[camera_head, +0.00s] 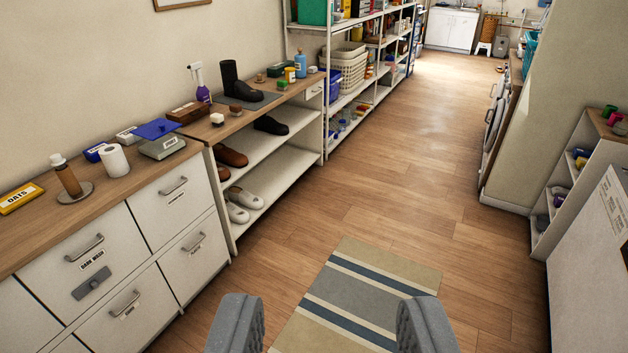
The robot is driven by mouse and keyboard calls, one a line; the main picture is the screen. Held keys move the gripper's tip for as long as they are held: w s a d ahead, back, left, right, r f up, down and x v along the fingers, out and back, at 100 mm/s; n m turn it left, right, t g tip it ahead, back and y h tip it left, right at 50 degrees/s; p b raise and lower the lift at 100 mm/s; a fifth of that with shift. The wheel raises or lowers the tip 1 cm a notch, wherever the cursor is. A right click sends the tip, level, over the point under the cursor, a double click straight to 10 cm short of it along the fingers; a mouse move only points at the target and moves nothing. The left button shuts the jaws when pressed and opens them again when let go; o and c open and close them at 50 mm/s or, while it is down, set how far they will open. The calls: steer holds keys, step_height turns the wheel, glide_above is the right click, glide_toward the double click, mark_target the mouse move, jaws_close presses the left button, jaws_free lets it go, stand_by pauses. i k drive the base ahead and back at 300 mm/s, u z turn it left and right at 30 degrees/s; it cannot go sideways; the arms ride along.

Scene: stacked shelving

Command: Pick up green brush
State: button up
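My gripper (330,325) shows at the bottom edge as two grey fingers set wide apart, open, with only floor and rug visible between them. On the wooden top of the shoe shelf, at the left beyond the drawers, a small green item (282,84) sits near the front edge; it may be the green brush, but it is too small to be sure. A dark green, box-like item (281,69) lies just behind it. My gripper is well short of both and touches neither.
A white drawer unit (150,262) lines the left, joined by the shoe shelf (268,158) with a black boot (236,80) on top. A striped rug (365,290) lies ahead. The wooden floor (400,165) is clear toward the back. A low shelf (557,200) stands right.

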mark_target(281, 85)
steer(key=i, duration=5.9)
steer(key=u, duration=0.9)
